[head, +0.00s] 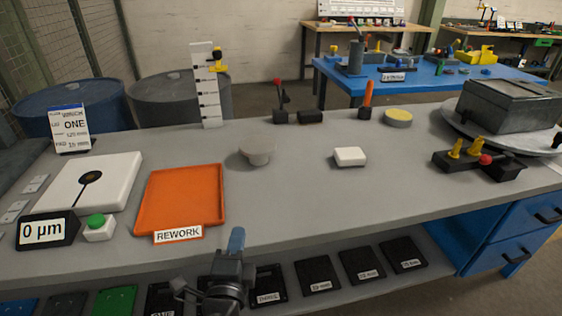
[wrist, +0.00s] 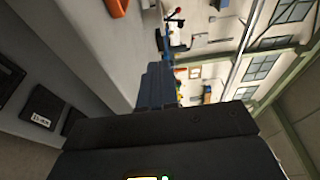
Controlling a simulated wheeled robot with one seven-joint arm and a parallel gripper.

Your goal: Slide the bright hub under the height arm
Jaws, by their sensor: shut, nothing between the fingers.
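A pale grey hub (head: 256,150), with a wide round top and narrower lower part, stands mid-bench behind the orange tray's right side. It is probably the bright hub. The height gauge, a white marked post (head: 206,90), stands at the bench's back edge. Its yellow height arm (head: 216,62) sticks out to the right near the top. Nothing is seen under the arm. My gripper (head: 237,238) is at the bench's front edge, well in front of the hub, shut and empty. Its blue fingers show together in the wrist view (wrist: 160,88). The hub is not clearly visible there.
The orange rework tray (head: 180,200) lies left of centre. A white plate (head: 90,182), a 0 µm display (head: 45,231) and a green button (head: 97,221) are further left. A white block (head: 349,157) lies right of the hub. Bench between hub and post is clear.

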